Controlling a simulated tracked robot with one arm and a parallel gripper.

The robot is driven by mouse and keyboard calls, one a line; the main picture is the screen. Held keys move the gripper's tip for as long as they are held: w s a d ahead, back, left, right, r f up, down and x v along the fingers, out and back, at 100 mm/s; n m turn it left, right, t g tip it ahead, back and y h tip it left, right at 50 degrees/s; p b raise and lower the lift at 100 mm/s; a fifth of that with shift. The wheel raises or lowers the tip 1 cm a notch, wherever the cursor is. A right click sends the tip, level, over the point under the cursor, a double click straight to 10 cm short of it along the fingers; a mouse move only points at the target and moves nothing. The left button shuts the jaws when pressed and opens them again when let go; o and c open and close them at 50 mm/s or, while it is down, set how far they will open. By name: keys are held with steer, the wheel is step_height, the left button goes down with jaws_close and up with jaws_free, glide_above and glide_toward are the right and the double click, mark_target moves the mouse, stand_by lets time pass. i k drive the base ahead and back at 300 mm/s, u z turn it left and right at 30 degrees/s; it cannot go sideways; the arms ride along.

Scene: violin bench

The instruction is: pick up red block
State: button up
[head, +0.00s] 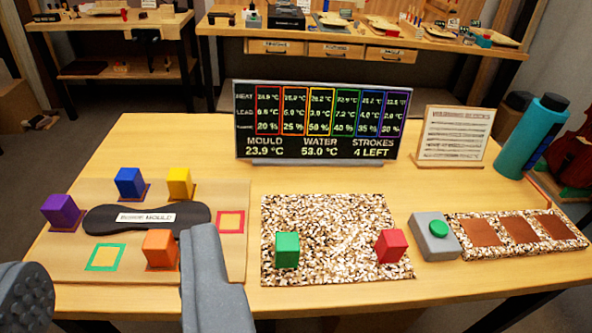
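The red block (391,246) sits upright on the right part of a speckled mat (330,215). A green block (287,250) stands on the same mat, to its left. My gripper (115,270) shows at the lower left as two grey fingers spread wide apart. No block is held between them. It is well to the left of the red block, and the right finger covers part of the board's front edge.
A board (75,280) holds a black mould (145,218), purple, blue, yellow and orange blocks, and empty red (231,221) and green outlines. A grey box with green button (437,230) stands just right of the red block. A display (320,122) and teal bottle (530,137) stand behind.

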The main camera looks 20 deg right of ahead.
mark_target(391, 245)
steer(key=k, duration=1.2)
steer(key=z, duration=0.75)
steer(key=i, duration=1.5)
steer(key=u, duration=0.25)
